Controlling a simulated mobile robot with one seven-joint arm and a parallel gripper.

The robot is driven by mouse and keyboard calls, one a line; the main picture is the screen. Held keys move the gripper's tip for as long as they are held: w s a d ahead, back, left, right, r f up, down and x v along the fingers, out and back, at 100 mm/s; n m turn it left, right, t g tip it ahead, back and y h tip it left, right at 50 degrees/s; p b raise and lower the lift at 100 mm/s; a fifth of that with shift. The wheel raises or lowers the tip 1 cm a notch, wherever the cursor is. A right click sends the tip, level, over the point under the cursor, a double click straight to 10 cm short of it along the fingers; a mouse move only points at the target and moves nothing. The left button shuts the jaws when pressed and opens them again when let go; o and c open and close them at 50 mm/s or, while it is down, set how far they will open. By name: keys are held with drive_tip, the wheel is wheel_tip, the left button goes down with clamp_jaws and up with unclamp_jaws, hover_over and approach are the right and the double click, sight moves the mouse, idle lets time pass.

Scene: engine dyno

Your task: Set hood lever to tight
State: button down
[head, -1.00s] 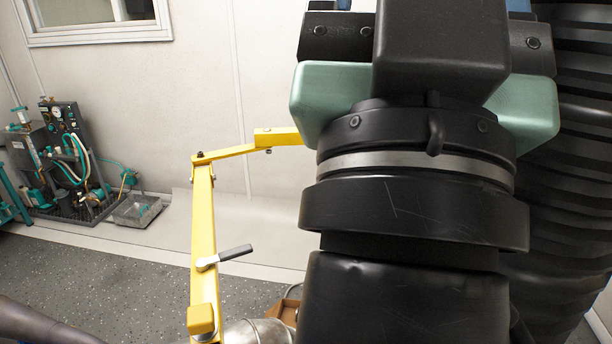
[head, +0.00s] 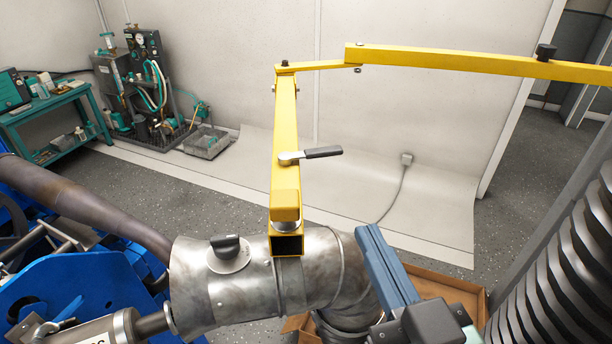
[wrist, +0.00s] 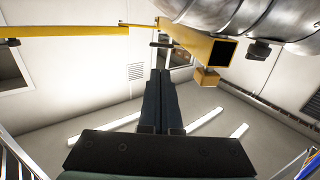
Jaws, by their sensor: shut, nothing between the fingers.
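A lever (head: 318,153) with a silver hub and black handle sits on the upright yellow arm, its handle pointing right. A dark bar beside the yellow arm in the wrist view (wrist: 161,44) looks like the same handle. The yellow arm (head: 286,125) meets a metal exhaust duct (head: 325,270) at its lower end. My gripper (head: 370,234), with blue-grey fingers, is right of the duct, below and right of the lever, apart from it. In the wrist view my gripper (wrist: 160,73) has its fingers together with nothing between them. I cannot read any tight mark.
A black knob (head: 228,248) sits on a round plate on the duct. A yellow crossbar (head: 450,62) runs right from the arm's top. A cardboard box (head: 455,290) lies beyond the duct, and blue machinery (head: 75,290) stands at left. Floor behind the arm is clear.

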drive_tip(key=shift+f, duration=0.1)
drive_tip(key=shift+a, duration=0.1)
drive_tip(key=p, duration=0.3)
approach(325, 157)
drive_tip(key=x, duration=0.5)
drive_tip(key=shift+w+r, duration=0.2)
drive_tip(key=shift+w, duration=0.2)
drive_tip(key=shift+w+a+f, duration=0.15)
drive_tip(key=shift+w+a, duration=0.05)
drive_tip(key=shift+w, duration=0.35)
drive_tip(key=shift+n+y, duration=0.3)
drive_tip(key=shift+y, duration=0.1)
